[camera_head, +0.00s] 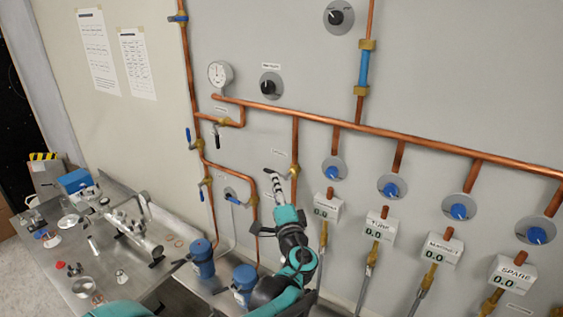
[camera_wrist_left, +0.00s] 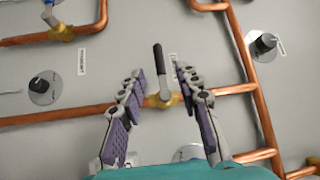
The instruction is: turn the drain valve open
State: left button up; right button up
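A valve with a black lever (camera_wrist_left: 158,62) and a brass body (camera_wrist_left: 165,100) sits on a copper pipe in the left wrist view. I take it for the drain valve; its label is not legible. The lever points up in that view, across the pipe. My left gripper (camera_wrist_left: 160,76) is open, one finger on each side of the lever, with gaps visible. In the head view my left gripper (camera_head: 283,184) is at the wall by the vertical pipe under the manifold, and its fingers partly hide the valve (camera_head: 294,169). My right gripper is not in view.
A long copper manifold (camera_head: 420,145) crosses the wall above the gripper. Blue knobs (camera_head: 392,189) and digital readouts (camera_head: 380,226) are to the right. Another black-lever valve (camera_head: 216,127) and blue-lever valves (camera_head: 205,183) are to the left. A cluttered metal bench (camera_head: 60,275) stands lower left.

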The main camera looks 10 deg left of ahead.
aim_at(271, 172)
pick_arm(q)
jog(key=x, duration=0.7)
jog(key=shift+w+a+p, duration=0.1)
jog(key=shift+w+p, duration=0.05)
jog(key=shift+p, duration=0.15)
grip_shut()
